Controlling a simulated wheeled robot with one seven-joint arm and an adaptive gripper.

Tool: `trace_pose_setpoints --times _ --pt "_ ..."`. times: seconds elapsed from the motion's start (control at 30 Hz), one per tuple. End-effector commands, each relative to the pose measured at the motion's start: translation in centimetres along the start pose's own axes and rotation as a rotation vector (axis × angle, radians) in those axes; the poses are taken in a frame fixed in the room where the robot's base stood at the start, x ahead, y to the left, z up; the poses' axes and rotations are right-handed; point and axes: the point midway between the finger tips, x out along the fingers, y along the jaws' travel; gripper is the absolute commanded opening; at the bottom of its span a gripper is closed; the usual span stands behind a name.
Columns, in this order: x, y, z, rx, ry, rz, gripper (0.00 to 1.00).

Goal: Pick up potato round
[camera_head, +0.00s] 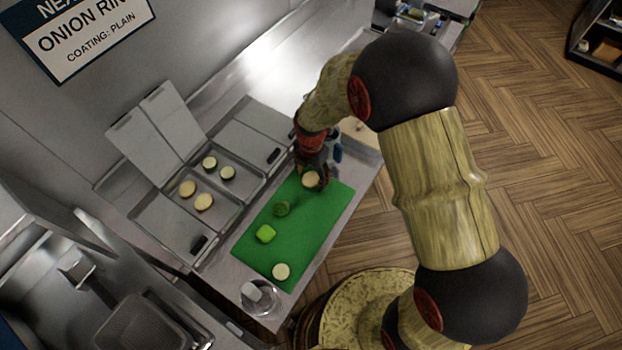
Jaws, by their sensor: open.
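A pale tan round slice (310,180), which looks like a potato round, lies at the far end of the green cutting board (318,222). My gripper (312,170) is open and right at this slice, partly covering its far edge. I cannot tell whether the fingers touch it or stand around it. Another pale round (281,271) lies at the near end of the board, clear of my gripper; its kind is hard to tell.
A bright green piece (265,233) and a darker green piece (282,208) lie mid-board. Left of the board, an open steel bin (216,189) holds several rounds, with raised lids (160,125) behind. A clear container (260,297) stands at the near counter edge.

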Motion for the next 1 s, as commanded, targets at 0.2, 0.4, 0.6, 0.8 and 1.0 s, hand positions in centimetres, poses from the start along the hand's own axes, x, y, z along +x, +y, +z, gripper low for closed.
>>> trace_pose_setpoints --times 0.2,0.4,0.6,0.8,1.0 --pt "0.0 -0.03 -0.01 0.0 0.0 -0.001 0.52" --pt "-0.01 -0.03 -0.01 0.0 0.0 -0.001 0.4" --pt "0.0 -0.03 -0.02 0.0 0.0 -0.001 0.29" --pt "-0.01 -0.03 -0.01 0.0 0.0 -0.001 0.27" --pt "-0.49 0.01 0.01 0.0 0.0 0.0 0.27"
